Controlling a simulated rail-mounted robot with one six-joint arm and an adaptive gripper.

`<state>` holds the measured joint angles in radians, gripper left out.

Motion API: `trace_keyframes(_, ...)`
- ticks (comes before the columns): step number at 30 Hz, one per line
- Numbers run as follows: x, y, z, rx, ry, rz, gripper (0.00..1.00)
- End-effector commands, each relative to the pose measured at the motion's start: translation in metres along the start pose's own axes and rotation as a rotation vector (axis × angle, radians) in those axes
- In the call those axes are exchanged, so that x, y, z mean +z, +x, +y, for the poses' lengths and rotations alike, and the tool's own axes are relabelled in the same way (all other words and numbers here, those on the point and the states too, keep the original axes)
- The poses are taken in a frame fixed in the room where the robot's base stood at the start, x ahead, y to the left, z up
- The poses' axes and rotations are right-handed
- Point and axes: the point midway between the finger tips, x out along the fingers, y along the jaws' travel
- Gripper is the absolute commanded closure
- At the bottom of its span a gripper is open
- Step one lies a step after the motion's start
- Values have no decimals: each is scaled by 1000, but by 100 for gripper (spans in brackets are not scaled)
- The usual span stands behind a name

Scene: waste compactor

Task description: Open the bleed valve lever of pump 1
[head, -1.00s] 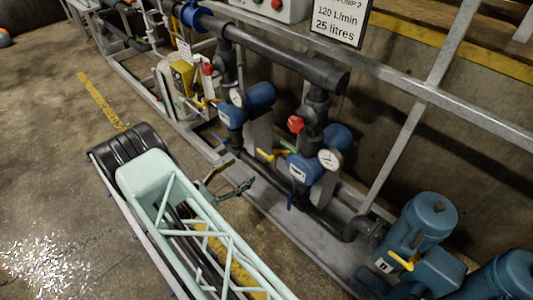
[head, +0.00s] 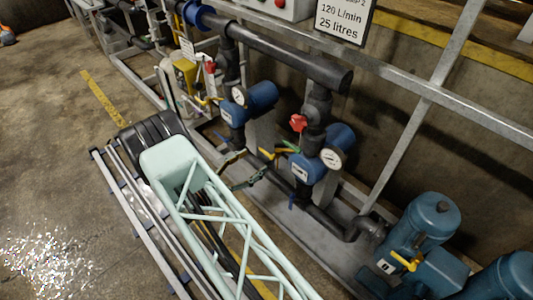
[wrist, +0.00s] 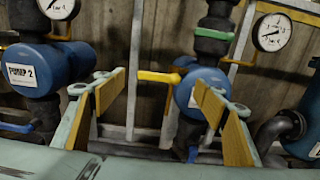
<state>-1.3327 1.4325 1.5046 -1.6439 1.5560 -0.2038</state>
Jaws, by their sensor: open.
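A yellow lever (wrist: 158,76) sticks out to the left from the blue body of the middle pump assembly (wrist: 205,82) in the wrist view. It lies roughly level. In the head view this yellow lever (head: 286,151) is on the right-hand blue pump assembly (head: 306,168). I cannot read that assembly's label. My gripper (wrist: 160,80) is open and empty, with its two yellow-padded fingers on either side of the lever in the picture. The lever appears beyond the fingertips; contact is not visible. In the head view my gripper (head: 256,163) is just left of the lever.
A blue assembly labelled PUMP 2 (wrist: 24,72) stands left in the wrist view. A blue handle (wrist: 192,154) hangs below the middle assembly. Pressure gauges (wrist: 272,32), dark pipes and a grey frame (head: 430,92) surround the area. Open floor (head: 50,150) lies left.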

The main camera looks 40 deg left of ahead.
Motion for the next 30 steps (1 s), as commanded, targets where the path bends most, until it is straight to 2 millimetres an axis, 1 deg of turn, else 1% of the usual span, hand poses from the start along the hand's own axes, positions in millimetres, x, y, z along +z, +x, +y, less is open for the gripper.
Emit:
trace_keyframes(1,0,7,-1,-2,0,0,35)
trace_keyframes(9,-1,42,-1,-2,1,0,35)
trace_keyframes(16,-1,67,0,-1,0,1,35)
trace_keyframes(22,-1,80,0,0,0,1,35)
trace_keyframes(30,0,84,0,0,0,1,35)
